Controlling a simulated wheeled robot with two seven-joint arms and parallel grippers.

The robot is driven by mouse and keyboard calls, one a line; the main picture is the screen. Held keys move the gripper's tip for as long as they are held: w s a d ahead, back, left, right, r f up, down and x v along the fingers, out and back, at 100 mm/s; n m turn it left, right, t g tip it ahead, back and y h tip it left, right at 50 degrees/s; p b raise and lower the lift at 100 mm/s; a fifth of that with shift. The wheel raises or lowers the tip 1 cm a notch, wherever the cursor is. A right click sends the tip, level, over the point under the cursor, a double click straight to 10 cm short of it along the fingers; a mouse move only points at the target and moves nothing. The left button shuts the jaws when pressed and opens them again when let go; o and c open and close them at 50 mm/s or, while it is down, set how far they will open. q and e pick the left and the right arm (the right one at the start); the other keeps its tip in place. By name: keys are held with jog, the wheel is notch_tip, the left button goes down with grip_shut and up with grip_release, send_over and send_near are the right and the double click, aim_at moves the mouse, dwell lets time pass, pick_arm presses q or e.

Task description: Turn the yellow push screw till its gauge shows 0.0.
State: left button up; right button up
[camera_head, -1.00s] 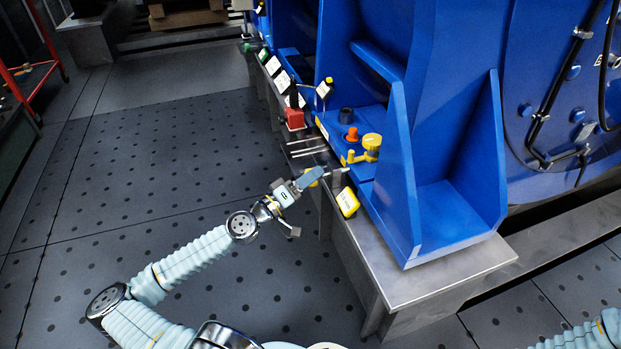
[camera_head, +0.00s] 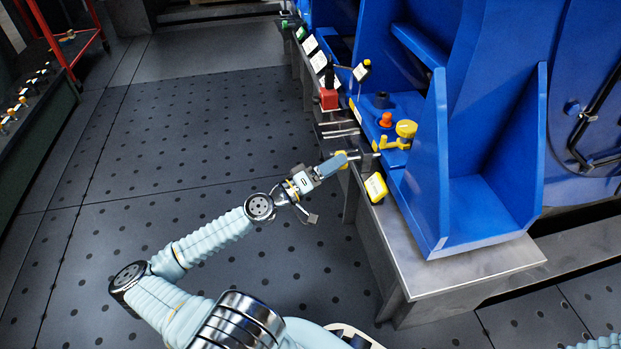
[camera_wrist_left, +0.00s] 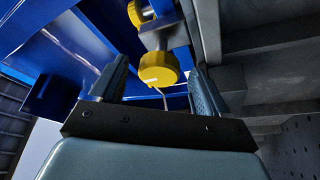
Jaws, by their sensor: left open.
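The yellow push screw's round knob (camera_wrist_left: 158,70) is in the left wrist view, with a small white mark on its side. It sits between the fingertips of my left gripper (camera_wrist_left: 158,85), with a visible gap on either side. In the head view the knob (camera_head: 342,160) is mostly hidden behind the gripper (camera_head: 333,164), at the end of a metal stem by the blue base. My left gripper is open. A yellow gauge box (camera_head: 376,187) with a pale face stands just right of the screw; its reading is too small to read. My right gripper is out of view.
A yellow vertical knob (camera_head: 405,130) and an orange cap (camera_head: 385,119) stand on the blue foot behind. A red block (camera_head: 328,98) and metal rods (camera_head: 340,132) lie farther back along the steel rail. Open dark floor (camera_head: 200,150) is to the left.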

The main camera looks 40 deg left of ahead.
pick_arm(q)
jog(key=v, duration=1.1)
jog(key=shift+d, duration=0.1)
dwell(1.3)
